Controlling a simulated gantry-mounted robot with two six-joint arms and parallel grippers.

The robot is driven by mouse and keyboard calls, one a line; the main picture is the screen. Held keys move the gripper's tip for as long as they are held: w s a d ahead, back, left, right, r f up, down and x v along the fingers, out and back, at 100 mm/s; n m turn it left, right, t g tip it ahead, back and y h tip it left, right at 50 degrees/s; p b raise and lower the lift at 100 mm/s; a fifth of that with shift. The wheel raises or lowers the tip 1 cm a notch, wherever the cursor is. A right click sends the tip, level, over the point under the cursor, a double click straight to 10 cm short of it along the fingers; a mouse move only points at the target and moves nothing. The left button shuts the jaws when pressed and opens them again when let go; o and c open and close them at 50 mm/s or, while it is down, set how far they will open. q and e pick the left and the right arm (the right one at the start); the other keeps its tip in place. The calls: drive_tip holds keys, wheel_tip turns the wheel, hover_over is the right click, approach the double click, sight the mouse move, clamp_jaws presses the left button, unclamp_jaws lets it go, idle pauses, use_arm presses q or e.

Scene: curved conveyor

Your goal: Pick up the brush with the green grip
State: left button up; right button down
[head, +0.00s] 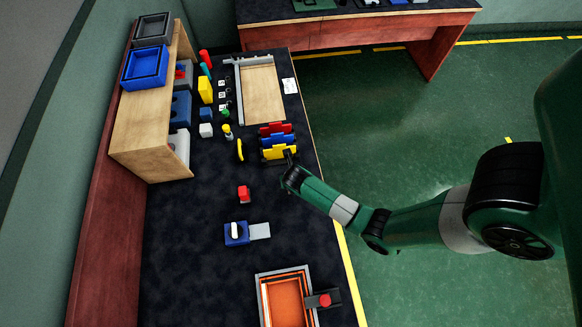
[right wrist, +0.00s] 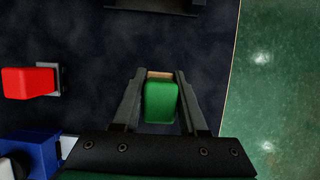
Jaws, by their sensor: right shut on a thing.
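The brush shows in the right wrist view as a green grip (right wrist: 160,102) with a light wood-coloured strip at its far end. It sits between the two fingers of my right gripper (right wrist: 160,76), which is shut on it. In the head view my right gripper (head: 289,157) is low over the dark table, just in front of the yellow piece of a rack. The brush cannot be made out there, and its bristles are hidden. My left gripper is in neither view.
A red block (head: 243,193) and a blue fixture (head: 236,234) stand left of my right gripper. The coloured rack (head: 277,141) is close behind it. An orange tray (head: 260,297) is at the front. The table's right edge is near.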

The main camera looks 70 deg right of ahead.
drive_tip(key=s+a+r+p, duration=0.2)
drive_tip(key=s+r+p, duration=0.7)
drive_tip(key=s+p, duration=0.4)
drive_tip(key=shift+s+a+r+p, duration=0.25)
drive_tip(key=shift+s+p, duration=0.15)
drive_tip(key=shift+p, duration=0.4)
drive_tip(key=c, duration=1.1)
unclamp_jaws()
clamp_jaws()
